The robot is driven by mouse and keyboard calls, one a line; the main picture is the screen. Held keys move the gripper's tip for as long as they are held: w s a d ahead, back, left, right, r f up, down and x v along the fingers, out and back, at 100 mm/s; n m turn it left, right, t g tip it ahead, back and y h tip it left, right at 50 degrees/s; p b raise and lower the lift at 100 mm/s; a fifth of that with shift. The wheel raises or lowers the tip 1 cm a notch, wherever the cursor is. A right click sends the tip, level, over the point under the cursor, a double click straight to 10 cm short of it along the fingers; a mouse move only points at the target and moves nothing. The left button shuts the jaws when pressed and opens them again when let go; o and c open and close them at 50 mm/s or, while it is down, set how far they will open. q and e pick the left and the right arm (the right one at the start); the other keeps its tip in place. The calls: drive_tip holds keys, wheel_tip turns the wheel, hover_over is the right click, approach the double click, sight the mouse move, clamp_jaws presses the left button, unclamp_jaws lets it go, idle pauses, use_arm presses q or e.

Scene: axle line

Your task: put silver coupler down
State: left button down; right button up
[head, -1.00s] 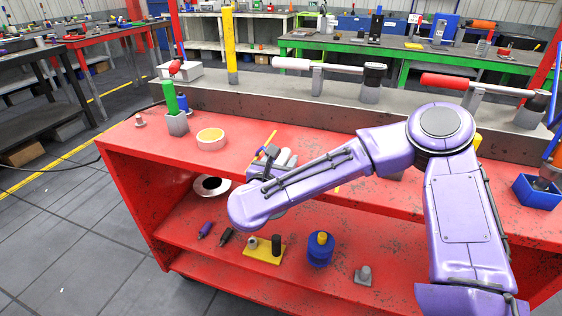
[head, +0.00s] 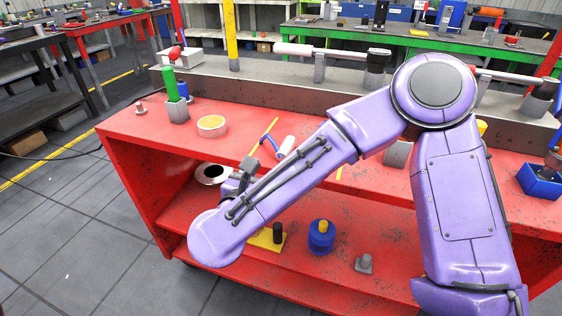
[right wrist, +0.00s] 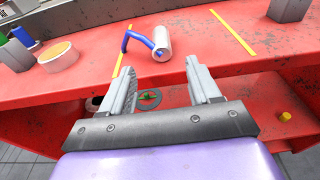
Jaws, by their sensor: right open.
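The silver coupler (head: 286,146), a short pale cylinder, lies on its side on the red bench top near its front edge. In the right wrist view the coupler (right wrist: 162,43) lies beyond my fingertips, apart from them. A blue bent piece (right wrist: 137,39) lies against or close beside it. My right gripper (right wrist: 160,76) is open, with nothing between its fingers. In the head view my right gripper (head: 238,182) is in front of the bench edge, partly hidden by my forearm. My left gripper is not in view.
On the red bench (head: 225,108) stand a yellow-topped round tin (head: 211,126) and a grey holder (head: 176,110) with a green-handled tool. The lower shelf holds a silver ring (head: 209,175), a blue spool (head: 321,238) and a small grey block (head: 364,264). Yellow strips mark the top.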

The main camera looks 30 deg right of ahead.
drive_tip(key=s+d+f+n+y, duration=0.1)
drive_tip(key=s+f+n+y, duration=0.3)
drive_tip(key=f+n, duration=1.05)
drive_tip(key=s+d+f+n+y, duration=0.1)
drive_tip(key=s+f+n+y, duration=0.25)
drive_tip(key=f+n, duration=1.15)
drive_tip(key=s+d+f+n+g+p, duration=0.1)
drive_tip(key=s+d+f+n+g, duration=0.1)
drive_tip(key=s, duration=0.3)
drive_tip(key=s+d+f+n+g+y+p, duration=0.1)
drive_tip(key=s+d+f+n+g, duration=0.1)
drive_tip(key=s, duration=0.4)
drive_tip(key=s+d+f+n+g+p, duration=0.1)
drive_tip(key=s+d+f+n+g, duration=0.2)
drive_tip(key=s+f+n, duration=0.1)
drive_tip(key=shift+s+n, duration=0.85)
drive_tip(key=shift+s, duration=0.4)
drive_tip(key=shift+y, duration=0.25)
